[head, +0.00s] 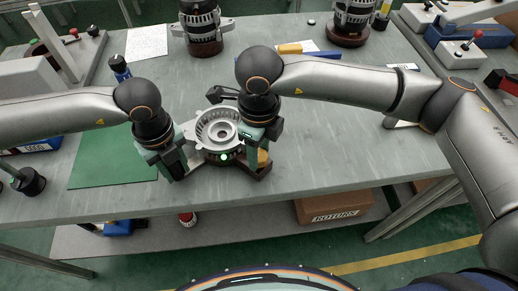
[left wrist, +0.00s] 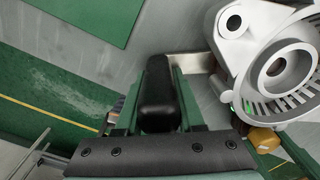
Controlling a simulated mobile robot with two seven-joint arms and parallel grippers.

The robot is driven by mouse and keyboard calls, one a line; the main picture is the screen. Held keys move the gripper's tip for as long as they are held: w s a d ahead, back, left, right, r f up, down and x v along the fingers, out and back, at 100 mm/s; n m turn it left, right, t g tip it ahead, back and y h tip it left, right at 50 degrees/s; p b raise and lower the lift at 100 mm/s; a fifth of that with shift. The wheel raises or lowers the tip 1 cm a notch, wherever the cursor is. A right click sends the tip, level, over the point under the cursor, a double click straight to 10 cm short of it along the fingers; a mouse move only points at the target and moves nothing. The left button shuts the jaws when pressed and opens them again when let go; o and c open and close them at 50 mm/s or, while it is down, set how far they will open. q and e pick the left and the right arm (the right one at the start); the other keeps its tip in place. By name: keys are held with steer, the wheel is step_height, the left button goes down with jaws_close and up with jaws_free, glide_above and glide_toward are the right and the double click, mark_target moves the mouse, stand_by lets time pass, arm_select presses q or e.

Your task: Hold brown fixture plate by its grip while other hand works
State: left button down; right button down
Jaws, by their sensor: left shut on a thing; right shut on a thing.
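A silver finned alternator housing (head: 218,132) sits on the fixture, a green light at its front. It also fills the right of the left wrist view (left wrist: 270,65). The brown fixture plate (head: 262,173) is mostly hidden under it; a dark corner shows at the front right. My left gripper (head: 176,166) is at the housing's left, its fingers closed around the black grip (left wrist: 158,95). My right gripper (head: 262,147) is shut at the housing's right. An ochre knob (head: 263,157) shows at its fingertips; it is partly hidden, so the hold on it is unclear.
A green mat (head: 110,160) lies left on the grey table (head: 320,155). Dark-based alternator units (head: 205,47) stand at the back. A yellow-handled tool (head: 290,49) lies behind my right arm. A rotors box (head: 335,207) is on the shelf below.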

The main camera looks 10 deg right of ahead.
steer(key=shift+c, duration=1.8)
jaws_free()
step_height(320, 180, up, 12)
